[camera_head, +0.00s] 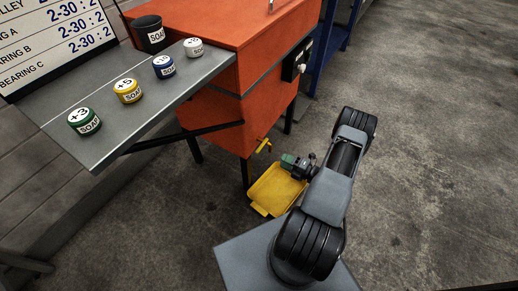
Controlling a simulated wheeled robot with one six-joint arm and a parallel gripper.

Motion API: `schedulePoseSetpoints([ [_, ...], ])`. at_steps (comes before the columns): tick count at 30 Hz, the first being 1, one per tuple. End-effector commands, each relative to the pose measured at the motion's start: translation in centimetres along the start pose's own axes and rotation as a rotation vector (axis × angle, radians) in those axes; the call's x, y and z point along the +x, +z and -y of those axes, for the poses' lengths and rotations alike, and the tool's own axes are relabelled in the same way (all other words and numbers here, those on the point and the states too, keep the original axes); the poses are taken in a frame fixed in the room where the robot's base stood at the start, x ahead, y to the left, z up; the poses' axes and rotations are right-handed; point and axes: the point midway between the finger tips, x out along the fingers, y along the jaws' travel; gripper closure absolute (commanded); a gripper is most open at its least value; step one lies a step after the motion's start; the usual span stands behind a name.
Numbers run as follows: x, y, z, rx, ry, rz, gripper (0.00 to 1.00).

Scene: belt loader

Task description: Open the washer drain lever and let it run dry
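The orange washer (222,125) stands on dark legs in the upper middle. A small yellow lever (264,145) sticks out low on its front, near the bottom edge. A yellow tray (262,205) lies on the floor below the lever. My gripper (287,161) is above the tray's far right edge, a little below and right of the lever and seemingly apart from it. A green part shows at its end. The fingers are too small and partly hidden to tell whether they are open. No flow of water is visible.
A grey shelf (130,130) on the washer's left side carries several small soap pots and a black soap cup (150,36). A dark switch box (296,60) is on the washer's right side. A blue frame (331,45) stands behind. The concrete floor (440,150) at right is clear.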

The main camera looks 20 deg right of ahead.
Motion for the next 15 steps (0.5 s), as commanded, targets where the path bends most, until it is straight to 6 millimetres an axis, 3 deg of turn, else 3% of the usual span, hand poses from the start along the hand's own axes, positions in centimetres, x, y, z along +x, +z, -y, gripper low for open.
schedulePoseSetpoints([
  [15, 9.2, -0.1, 0.3, 0.002, 0.001, -0.002, 0.64],
])
